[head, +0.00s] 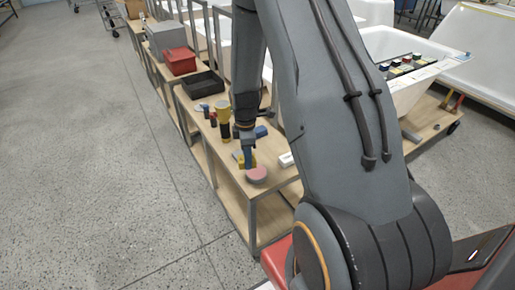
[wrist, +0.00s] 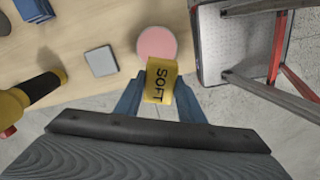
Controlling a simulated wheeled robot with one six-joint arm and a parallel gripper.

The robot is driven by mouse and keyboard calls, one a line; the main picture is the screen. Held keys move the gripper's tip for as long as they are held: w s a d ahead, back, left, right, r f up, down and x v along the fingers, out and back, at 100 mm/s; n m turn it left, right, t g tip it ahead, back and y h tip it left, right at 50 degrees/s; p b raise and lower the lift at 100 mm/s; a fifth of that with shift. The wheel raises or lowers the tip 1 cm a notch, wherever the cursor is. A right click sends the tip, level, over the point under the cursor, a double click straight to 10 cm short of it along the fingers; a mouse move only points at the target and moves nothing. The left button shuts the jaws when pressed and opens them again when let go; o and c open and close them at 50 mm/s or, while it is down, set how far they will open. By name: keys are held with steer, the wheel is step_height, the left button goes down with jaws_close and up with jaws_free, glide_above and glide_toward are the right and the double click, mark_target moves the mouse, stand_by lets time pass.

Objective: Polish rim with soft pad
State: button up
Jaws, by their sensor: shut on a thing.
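My gripper (wrist: 157,98) is shut on a yellow block marked SOFT (wrist: 161,82), between its two blue fingers. The block also shows at the gripper's tip in the head view (head: 252,161). A round pink-faced pad (wrist: 157,43) lies just beyond the block; in the head view the pad (head: 257,174) sits at the bench's near end, with a grey side. I cannot tell whether block and pad are joined. A white bathtub shell (head: 408,97) with a broad rim stands at the right, apart from my gripper, partly behind my arm.
A grey square (wrist: 101,61) lies left of the pad. Open grey floor (head: 90,150) spreads at left.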

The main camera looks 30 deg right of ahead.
steer(key=d+r+n+p, duration=0.1)
steer(key=d+n, duration=0.3)
steer(key=n, duration=0.1)
steer(key=b, duration=0.4)
glide_above(257, 172)
steer(key=shift+w+f, duration=0.15)
steer(key=shift+f, duration=2.8)
steer(key=shift+f, duration=0.6)
steer(key=shift+r, duration=0.1)
step_height(257, 172, up, 7)
steer(key=p, duration=0.4)
stand_by(0.4)
